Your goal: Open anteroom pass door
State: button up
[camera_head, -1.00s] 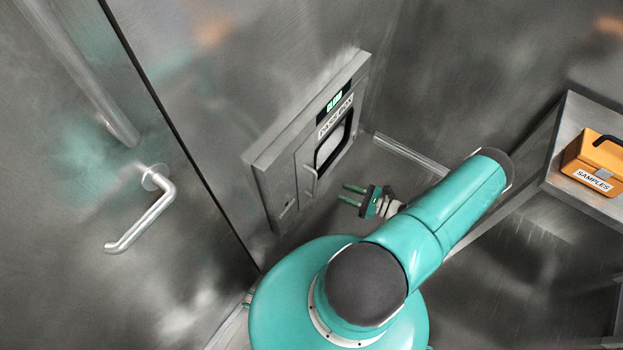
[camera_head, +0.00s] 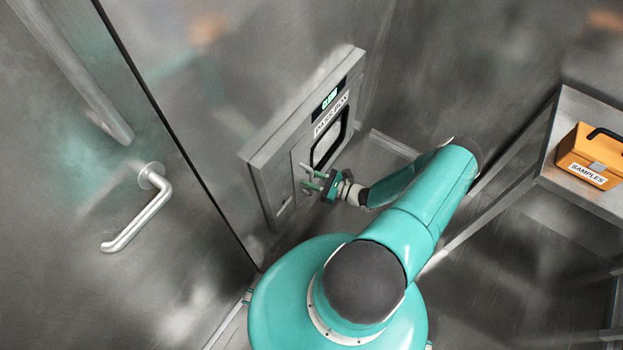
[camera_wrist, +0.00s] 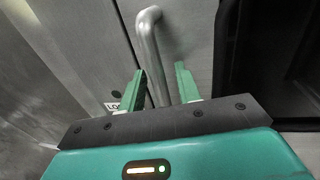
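The pass box (camera_head: 312,140) is set in the metal wall, with a lit green display and a dark-framed window in its small door. Its bar handle (camera_wrist: 151,50) stands upright in the wrist view. My gripper (camera_head: 314,180) is at this handle in the head view and partly covers it. In the wrist view my gripper (camera_wrist: 158,88) is open, with one green finger on each side of the handle's lower part. The pass box door looks closed. Whether either finger touches the bar I cannot tell.
A large metal door with a lever handle (camera_head: 138,208) and a long bar (camera_head: 80,75) is at the left. An orange case marked SAMPLES (camera_head: 590,158) sits on a metal shelf (camera_head: 568,185) at the right. A partly hidden label (camera_wrist: 113,107) shows beside the handle.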

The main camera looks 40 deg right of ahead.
grip_shut()
jog(key=shift+s+d, duration=0.1)
jog(key=shift+s, duration=0.05)
